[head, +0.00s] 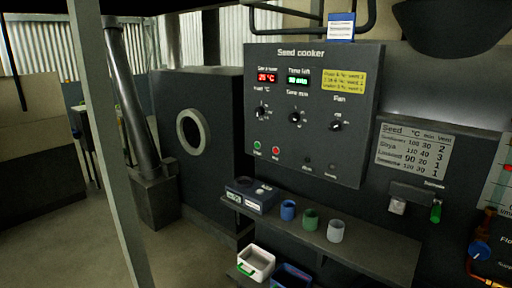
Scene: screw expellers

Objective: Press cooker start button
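The seed cooker panel (350,110) is a dark grey box on the wall, right of centre in the head view. A green button (257,146), which appears to be the start button, sits at its lower left. A red button (276,150) is just to its right. Their labels are too small to read surely. Three black knobs are above, with a knob marked Fan (336,125) at the right. A red display (267,78) reads about 25 °C and a green display (298,80) shows the time left. Neither gripper is in view.
A shelf (385,252) below the panel holds a small scale (250,194) and blue (288,210), green (310,219) and white (335,230) cups. A white bin (256,262) is lower. A grey post (110,150) stands at left. The panel's front looks clear.

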